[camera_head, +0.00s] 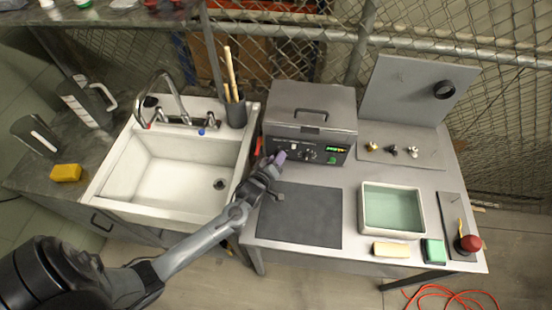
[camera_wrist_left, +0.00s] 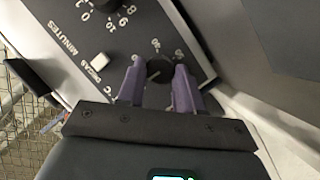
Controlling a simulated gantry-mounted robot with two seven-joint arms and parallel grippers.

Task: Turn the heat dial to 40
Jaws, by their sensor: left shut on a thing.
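The heat dial (camera_wrist_left: 160,70) is a small black round knob on the dark front panel (camera_wrist_left: 120,45) of the heated tank (camera_head: 312,105). In the left wrist view it sits between the purple fingers of my left gripper (camera_wrist_left: 160,65), which is shut on it. A "30" shows beside the dial, and a "°C" lies partly hidden by a finger. A pale line shows on the knob, but its exact setting is unclear. In the head view the left gripper (camera_head: 279,158) is at the panel's left end and hides the dial. My right gripper is not in view.
The minutes dial (camera_wrist_left: 105,4) and a white degas button (camera_wrist_left: 99,61) are close by. A sink (camera_head: 185,165) stands left of the tank. A dark mat (camera_head: 300,215), a green-filled tray (camera_head: 392,208) and small metal parts (camera_head: 391,151) are on the bench.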

